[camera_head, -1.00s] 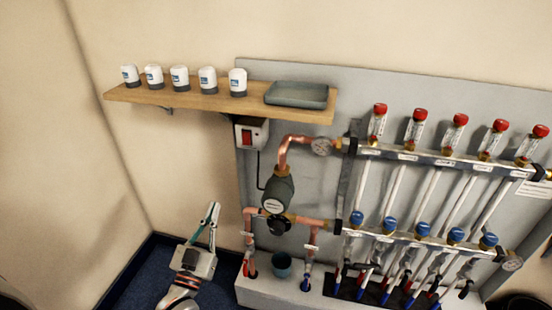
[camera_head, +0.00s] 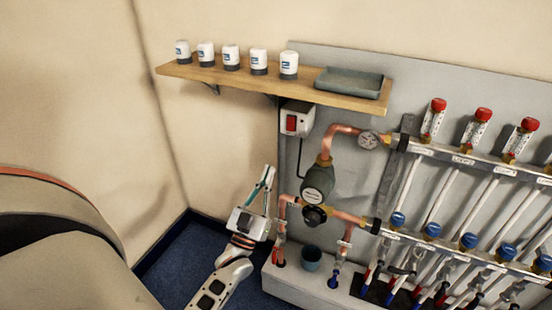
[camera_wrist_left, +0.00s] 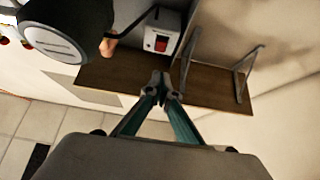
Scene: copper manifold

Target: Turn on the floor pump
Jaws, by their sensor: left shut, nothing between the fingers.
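The floor pump (camera_head: 318,186) is a dark grey-green body on copper pipes at the left part of the grey board. Its switch box (camera_head: 297,119) is white with a red rocker, mounted just under the shelf and joined to the pump by a dark cable. My left gripper (camera_head: 270,170) is shut and empty, pointing up, below and left of the switch box and apart from it. In the left wrist view the switch box (camera_wrist_left: 162,32) lies beyond the closed fingertips (camera_wrist_left: 160,76), and the pump (camera_wrist_left: 65,28) is at upper left. My right gripper is not in view.
A wooden shelf (camera_head: 225,82) above the switch box carries several white jars (camera_head: 230,58) and a grey tray (camera_head: 348,83). The manifold (camera_head: 470,160) with red and blue caps fills the right side. A dark cup (camera_head: 311,258) stands on the low ledge.

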